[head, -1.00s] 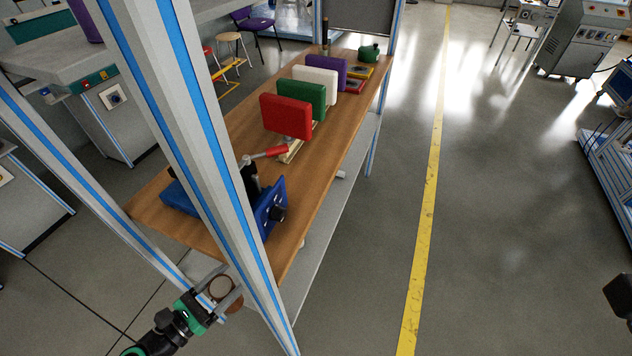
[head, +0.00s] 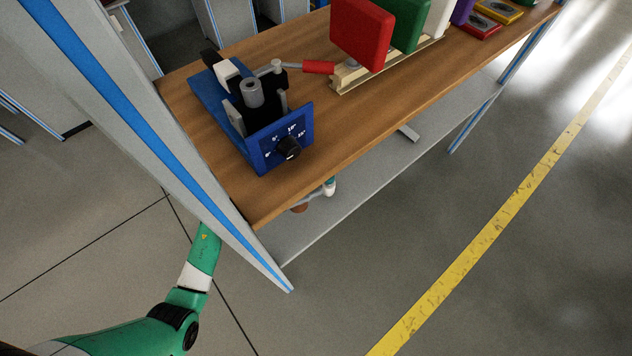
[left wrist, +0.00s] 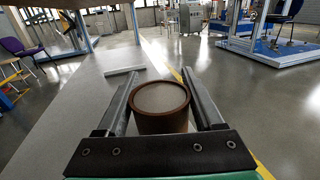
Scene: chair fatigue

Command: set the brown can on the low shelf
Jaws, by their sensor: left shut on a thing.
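The brown can (head: 300,208) shows only in part in the head view, under the front edge of the wooden tabletop. In the left wrist view the round brown can (left wrist: 160,120) with its pale grey top stands between the fingers. My left gripper (head: 318,196) is shut on it; the tabletop hides part of the gripper. The low shelf (head: 345,198) is a grey board below the tabletop. It also fills the left of the left wrist view (left wrist: 75,115). I cannot tell whether the can touches the shelf. My right gripper is not in view.
The wooden tabletop (head: 400,105) overhangs the shelf and holds a blue fixture (head: 265,140) and coloured blocks. A grey-blue post (head: 130,130) stands before my left arm. A pale bar (left wrist: 123,71) lies farther along the shelf. The shelf between looks clear.

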